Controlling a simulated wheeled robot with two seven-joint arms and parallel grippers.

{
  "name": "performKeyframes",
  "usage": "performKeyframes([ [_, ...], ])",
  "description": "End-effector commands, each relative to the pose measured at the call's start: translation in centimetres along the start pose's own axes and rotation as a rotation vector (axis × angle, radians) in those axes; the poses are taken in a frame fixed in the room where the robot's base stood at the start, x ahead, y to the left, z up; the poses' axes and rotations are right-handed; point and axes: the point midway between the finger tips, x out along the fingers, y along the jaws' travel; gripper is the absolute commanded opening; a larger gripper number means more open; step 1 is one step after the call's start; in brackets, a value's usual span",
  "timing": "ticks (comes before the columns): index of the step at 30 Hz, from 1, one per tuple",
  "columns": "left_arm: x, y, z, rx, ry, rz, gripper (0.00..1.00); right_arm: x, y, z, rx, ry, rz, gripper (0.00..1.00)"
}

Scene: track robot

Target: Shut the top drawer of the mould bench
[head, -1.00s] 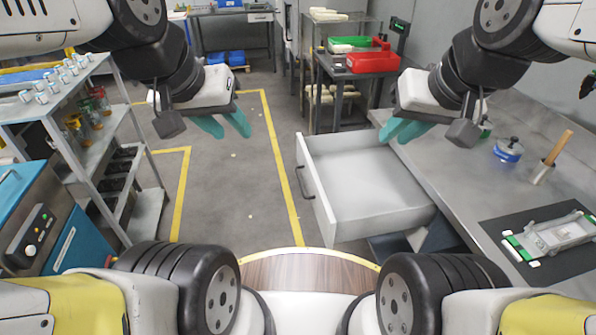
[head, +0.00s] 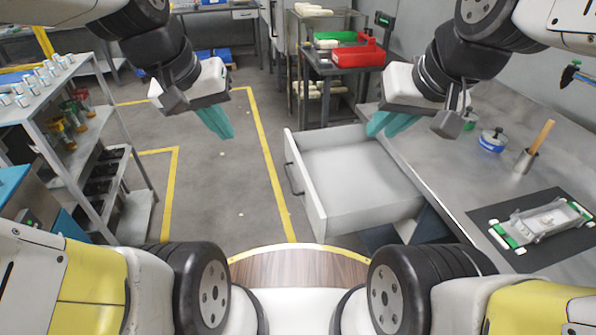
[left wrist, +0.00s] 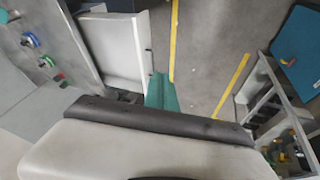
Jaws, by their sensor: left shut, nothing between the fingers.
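The top drawer (head: 362,172) of the mould bench is pulled out to the left, light grey and empty, with a dark bar handle (head: 293,178) on its front panel. It also shows in the left wrist view (left wrist: 108,45). The mould bench (head: 450,165) has a grey metal top at right. My left gripper (head: 216,122) hangs left of the drawer front, apart from it in the head view, its teal fingers together. Those fingers also show in the left wrist view (left wrist: 160,92). My right gripper (head: 392,123) appears over the drawer's far right corner; its finger gap is unclear.
On the bench are a dark mat (head: 490,214) with a framed mould (head: 545,222), a blue tin (head: 492,140) and a pot with a wooden handle (head: 526,160). A shelf rack (head: 85,150) stands left. A trolley with a red bin (head: 358,55) stands beyond the drawer. Floor left of the drawer is clear.

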Motion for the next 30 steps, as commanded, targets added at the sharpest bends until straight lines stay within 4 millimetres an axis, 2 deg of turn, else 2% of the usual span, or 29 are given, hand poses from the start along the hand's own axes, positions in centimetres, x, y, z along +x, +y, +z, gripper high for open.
performKeyframes([
  [1,1.5,-0.3,-0.7,-0.057,-0.066,0.007,0.0,0.0,0.0,0.0,0.0,0.0,0.0,0.2],
  [7,7.1,-1.1,-2.6,-0.284,-0.287,0.069,0.0,0.0,0.0,0.0,0.0,0.0,0.0,0.2],
  [15,15.8,-3.0,-4.1,-0.62,-0.564,0.201,0.0,0.0,0.0,0.0,0.0,0.0,0.0,0.2],
  [22,23.6,-5.0,-4.1,-0.926,-0.771,0.361,0.0,0.0,0.0,0.0,0.0,0.0,0.0,0.2],
  [30,32.8,-7.5,-2.8,-1.307,-0.976,0.609,0.0,0.0,0.0,0.0,0.0,0.0,0.0,0.2],
])
